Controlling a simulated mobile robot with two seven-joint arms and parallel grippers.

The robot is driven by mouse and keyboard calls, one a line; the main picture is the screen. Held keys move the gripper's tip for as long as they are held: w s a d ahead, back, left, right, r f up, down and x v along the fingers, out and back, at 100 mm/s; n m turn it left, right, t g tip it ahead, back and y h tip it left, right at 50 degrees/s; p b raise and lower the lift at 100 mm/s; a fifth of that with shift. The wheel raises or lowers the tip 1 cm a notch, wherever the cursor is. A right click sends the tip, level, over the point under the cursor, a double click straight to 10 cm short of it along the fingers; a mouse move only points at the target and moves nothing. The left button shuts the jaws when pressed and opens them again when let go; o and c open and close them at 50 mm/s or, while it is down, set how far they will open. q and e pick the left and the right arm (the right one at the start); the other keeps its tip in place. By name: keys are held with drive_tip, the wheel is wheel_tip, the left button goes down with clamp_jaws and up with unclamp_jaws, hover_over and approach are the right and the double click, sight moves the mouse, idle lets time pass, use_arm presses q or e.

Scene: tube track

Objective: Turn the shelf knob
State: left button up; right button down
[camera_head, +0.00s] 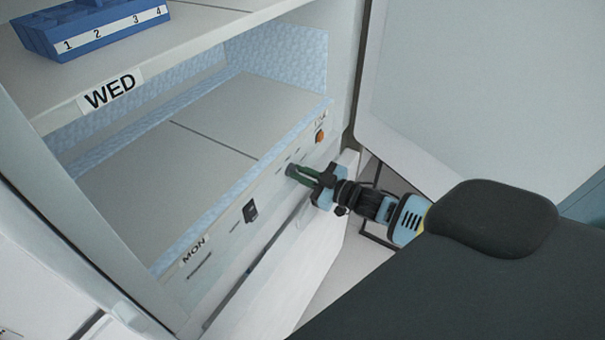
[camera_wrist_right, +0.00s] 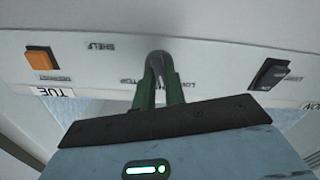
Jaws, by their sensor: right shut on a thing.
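The shelf knob (camera_wrist_right: 157,60) is a small grey knob on the front panel, between the green fingers of my right gripper (camera_wrist_right: 158,82) in the right wrist view. The label "SHELF" is printed beside it, with smaller, partly hidden words around it. In the head view the knob (camera_head: 290,169) shows at the tips of the fingers, and my right gripper (camera_head: 302,175) reaches it from the right. The fingers are shut on the knob. My left gripper is in neither view.
An orange button (camera_head: 319,136) and a black switch (camera_head: 250,211) sit on the same panel (camera_head: 222,238), either side of the knob. Above are a shelf marked WED (camera_head: 60,115) and a blue numbered rack (camera_head: 95,25). An open white door (camera_head: 470,90) stands at the right.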

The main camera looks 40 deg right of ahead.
drive_tip(key=n, duration=0.5)
drive_tip(key=shift+a+f, duration=0.1)
drive_tip(key=shift+n, duration=0.3)
idle(0.4)
drive_tip(key=c, duration=1.6)
unclamp_jaws()
drive_tip(key=shift+o, duration=0.7)
drive_tip(key=shift+s, duration=0.1)
